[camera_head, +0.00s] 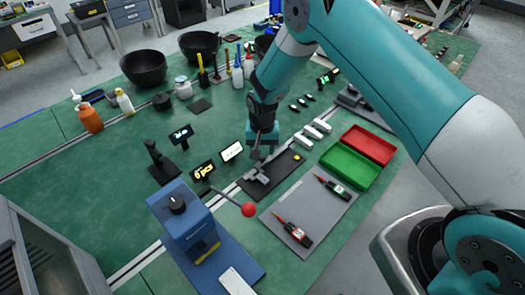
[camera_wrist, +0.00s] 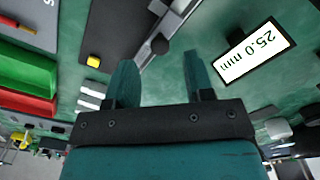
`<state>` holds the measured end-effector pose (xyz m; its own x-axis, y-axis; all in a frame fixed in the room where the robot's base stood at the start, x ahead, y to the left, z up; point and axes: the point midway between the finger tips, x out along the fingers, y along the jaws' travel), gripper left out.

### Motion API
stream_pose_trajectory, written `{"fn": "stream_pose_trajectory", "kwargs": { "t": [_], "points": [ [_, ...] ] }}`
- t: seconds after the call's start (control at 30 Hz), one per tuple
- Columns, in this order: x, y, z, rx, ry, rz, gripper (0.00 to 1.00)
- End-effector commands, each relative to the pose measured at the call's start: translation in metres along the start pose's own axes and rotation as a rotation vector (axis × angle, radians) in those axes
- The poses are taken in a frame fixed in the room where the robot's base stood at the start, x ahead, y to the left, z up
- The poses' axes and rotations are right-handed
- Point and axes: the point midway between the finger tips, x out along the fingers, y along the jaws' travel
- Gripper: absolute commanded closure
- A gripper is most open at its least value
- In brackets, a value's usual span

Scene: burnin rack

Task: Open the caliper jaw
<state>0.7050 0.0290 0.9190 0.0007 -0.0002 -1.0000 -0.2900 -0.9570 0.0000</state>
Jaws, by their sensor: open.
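The caliper fixture is a dark base plate (camera_head: 270,180) with a grey metal bar and a yellow button (camera_head: 298,157) at one end. In the wrist view its grey bar (camera_wrist: 172,27) runs diagonally beyond my fingertips, with the dark base (camera_wrist: 112,22) and yellow button (camera_wrist: 93,61) to the left. A white display (camera_wrist: 256,53) reads 25.0 mm; it also stands beside the fixture in the head view (camera_head: 232,152). My gripper (camera_head: 262,151) is over the fixture, fingers apart and empty in the wrist view (camera_wrist: 160,78). Whether a finger touches the jaw I cannot tell.
A blue press (camera_head: 185,225) with a red-knobbed lever stands at the front left. Green (camera_head: 350,167) and red (camera_head: 368,145) trays and a grey mat (camera_head: 300,215) with two probe-like tools lie to the right. Black bowls (camera_head: 143,68) and bottles stand at the back.

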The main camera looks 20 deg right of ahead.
Motion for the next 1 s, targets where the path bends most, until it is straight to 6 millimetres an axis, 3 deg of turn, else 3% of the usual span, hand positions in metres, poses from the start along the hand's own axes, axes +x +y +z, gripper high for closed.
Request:
{"fn": "stream_pose_trajectory", "kwargs": {
  "t": [0.23, 0.57, 0.6, 0.8, 1.0],
  "points": [
    [0.029, 0.000, 0.001, 0.000, -0.001, 0.000, 0.52],
    [0.034, -0.001, 0.000, 0.000, 0.001, -0.001, 0.52],
    [0.034, 0.000, 0.000, 0.000, 0.001, -0.001, 0.54],
    [0.034, 0.000, 0.000, 0.000, 0.001, -0.001, 1.00],
    [0.035, 0.001, -0.001, 0.000, 0.001, -0.001, 1.00]
  ]
}}
